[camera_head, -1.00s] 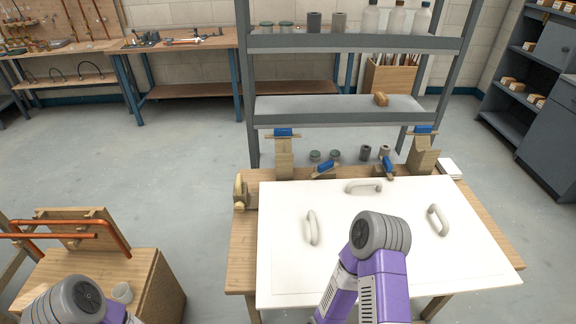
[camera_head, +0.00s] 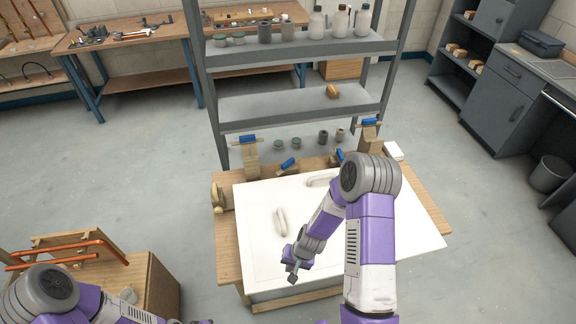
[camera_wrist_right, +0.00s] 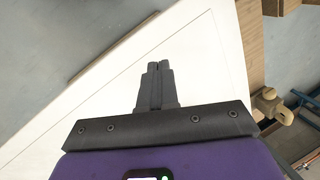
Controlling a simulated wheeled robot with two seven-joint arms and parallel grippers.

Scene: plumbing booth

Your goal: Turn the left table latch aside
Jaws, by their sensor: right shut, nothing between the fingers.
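The white panel (camera_head: 262,250) with pale handles lies on the wooden table (camera_head: 226,248). Two small blue-handled latches stand at the panel's back edge: the left one (camera_head: 287,165) is tilted, and the right one (camera_head: 340,156) is partly hidden by my right arm. My right gripper (camera_head: 293,276) points down over the panel's front left part, shut and empty, apart from both latches. In the right wrist view its fingers (camera_wrist_right: 157,82) are together above the white surface. My left arm enters at the lower left; its gripper is out of view.
A wooden fitting (camera_head: 218,198) sits at the table's left edge; a similar one (camera_wrist_right: 268,103) shows in the right wrist view. Blue-topped wooden posts (camera_head: 249,155) stand behind. A grey shelf rack (camera_head: 290,100) rises beyond. A copper-pipe bench (camera_head: 150,285) is left.

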